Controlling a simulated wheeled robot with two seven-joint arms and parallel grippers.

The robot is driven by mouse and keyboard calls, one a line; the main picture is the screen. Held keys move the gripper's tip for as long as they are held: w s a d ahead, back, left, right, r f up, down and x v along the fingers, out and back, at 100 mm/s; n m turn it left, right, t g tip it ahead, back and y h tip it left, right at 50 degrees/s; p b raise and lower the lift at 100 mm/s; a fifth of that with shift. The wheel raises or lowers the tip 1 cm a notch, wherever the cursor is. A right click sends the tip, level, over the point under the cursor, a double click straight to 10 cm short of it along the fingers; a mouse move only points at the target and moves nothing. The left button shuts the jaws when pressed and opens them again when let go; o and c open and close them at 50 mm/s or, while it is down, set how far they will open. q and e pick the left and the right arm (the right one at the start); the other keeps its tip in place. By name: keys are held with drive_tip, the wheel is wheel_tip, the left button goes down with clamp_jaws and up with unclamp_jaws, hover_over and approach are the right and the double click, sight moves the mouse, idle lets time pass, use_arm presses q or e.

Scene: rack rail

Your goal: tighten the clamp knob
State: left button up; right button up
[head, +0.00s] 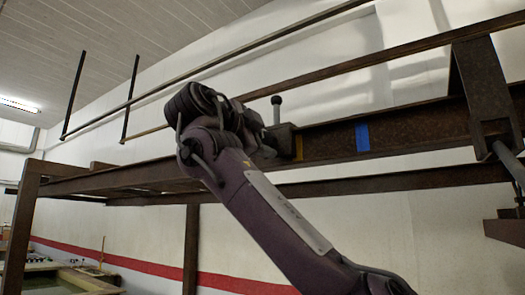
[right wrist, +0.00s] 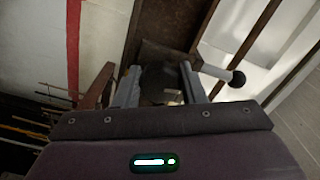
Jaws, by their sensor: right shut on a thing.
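The clamp (head: 284,138) is a grey block on the rusty rail (head: 330,142), and a short lever with a black ball knob (head: 276,101) stands up from it. My right gripper (head: 265,145) is at the left side of the clamp; its fingers are largely hidden by the wrist in the head view. In the right wrist view the two fingers (right wrist: 158,76) are on either side of a dark part of the clamp (right wrist: 160,88), shut on it. The ball knob (right wrist: 237,78) sticks out to the right, outside the fingers. My left gripper is not in view.
A yellow mark (head: 298,147) is just right of the clamp, and a blue mark (head: 362,136) is farther right on the rail. A rusty bracket (head: 484,95) stands at the right. Thin bars (head: 330,75) run above the rail.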

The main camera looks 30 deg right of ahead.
drive_tip(key=m+b, duration=0.1)
drive_tip(key=m, duration=0.3)
drive_tip(key=shift+m, duration=0.3)
drive_tip(key=m, duration=0.3)
drive_tip(key=shift+a+r+m, duration=0.1)
drive_tip(key=shift+r+m, duration=0.05)
drive_tip(key=shift+m, duration=0.25)
drive_tip(key=m+p, duration=0.2)
drive_tip(key=m, duration=0.2)
drive_tip(key=shift+r, duration=0.15)
drive_tip(key=shift+m+p, duration=1.2)
drive_tip(key=shift+m, duration=1)
drive_tip(key=o, duration=1)
drive_tip(key=shift+s, duration=0.1)
drive_tip(key=v, duration=0.7)
drive_tip(key=shift+a, duration=0.15)
